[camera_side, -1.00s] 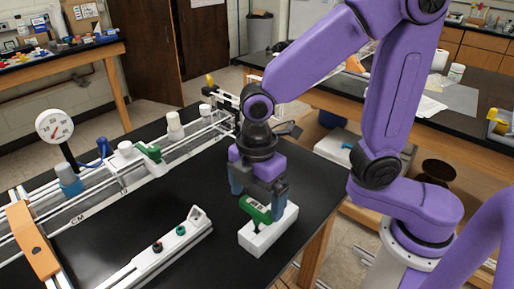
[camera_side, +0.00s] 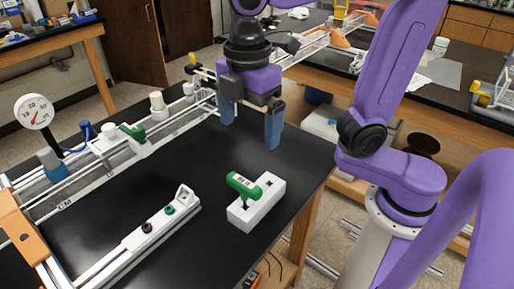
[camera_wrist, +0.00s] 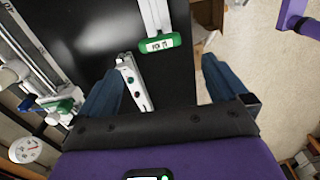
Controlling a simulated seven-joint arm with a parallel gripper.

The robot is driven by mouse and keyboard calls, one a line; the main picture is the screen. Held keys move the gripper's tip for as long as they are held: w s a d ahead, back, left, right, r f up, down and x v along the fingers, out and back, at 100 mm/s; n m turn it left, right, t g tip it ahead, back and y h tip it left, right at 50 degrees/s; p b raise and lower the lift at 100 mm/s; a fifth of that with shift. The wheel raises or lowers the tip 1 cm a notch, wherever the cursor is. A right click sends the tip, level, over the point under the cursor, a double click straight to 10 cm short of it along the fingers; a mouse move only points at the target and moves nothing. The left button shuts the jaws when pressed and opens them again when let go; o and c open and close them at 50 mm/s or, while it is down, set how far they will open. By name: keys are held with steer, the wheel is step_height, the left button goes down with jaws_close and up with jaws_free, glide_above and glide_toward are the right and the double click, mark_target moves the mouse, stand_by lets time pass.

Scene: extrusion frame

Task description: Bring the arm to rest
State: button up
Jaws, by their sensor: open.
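My gripper (camera_side: 250,128) is open and empty, raised above the black table. Its two blue fingers are wide apart, and they also show in the wrist view (camera_wrist: 158,85). A green-handled tool (camera_side: 244,186) stands in a white block (camera_side: 258,205) near the table's right edge, below and apart from the fingers. In the wrist view the green handle (camera_wrist: 160,43) lies ahead of the gap between the fingers.
A white rail fixture (camera_side: 150,232) with a dark and a green knob lies on the table. A long extrusion frame (camera_side: 80,180) with a dial gauge (camera_side: 34,111) and an orange end bracket (camera_side: 18,230) runs along the left. The table between is bare.

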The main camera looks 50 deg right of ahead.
steer(key=s+d+f+m, duration=0.4)
steer(key=s+d+f, duration=0.6)
steer(key=s+d, duration=0.1)
steer(key=shift+s+d+m, duration=0.4)
steer(key=shift+d, duration=0.5)
steer(key=shift+r, duration=0.1)
stand_by(2.6)
